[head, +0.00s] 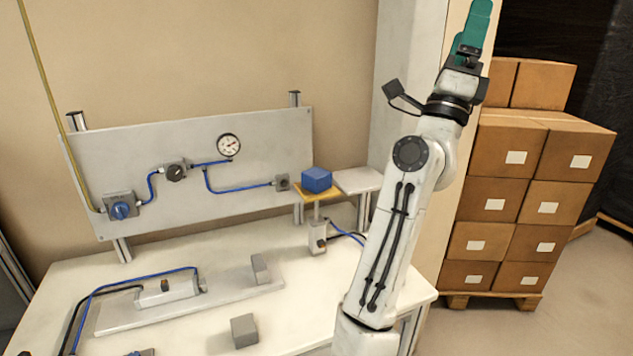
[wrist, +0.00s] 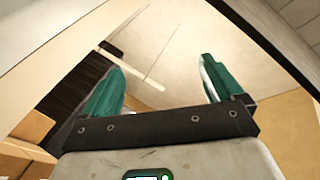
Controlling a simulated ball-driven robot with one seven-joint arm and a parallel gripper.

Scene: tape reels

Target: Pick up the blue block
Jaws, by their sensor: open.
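The blue block (head: 316,180) sits on a small yellow platform (head: 318,194) on a short post, at the right end of the grey panel in the head view. My gripper (head: 474,28) is raised high at the upper right of the head view, well above and to the right of the block. In the wrist view my gripper (wrist: 160,88) has its two green fingers spread apart with nothing between them. The block is not in the wrist view, which shows wall, ceiling and some boxes.
A grey panel (head: 250,140) with a gauge, knobs and blue tubes stands behind the white table (head: 200,335). A pale plate (head: 358,180) is right of the block. Grey blocks (head: 245,330) lie on the table. Stacked cardboard boxes (head: 540,170) stand at the right.

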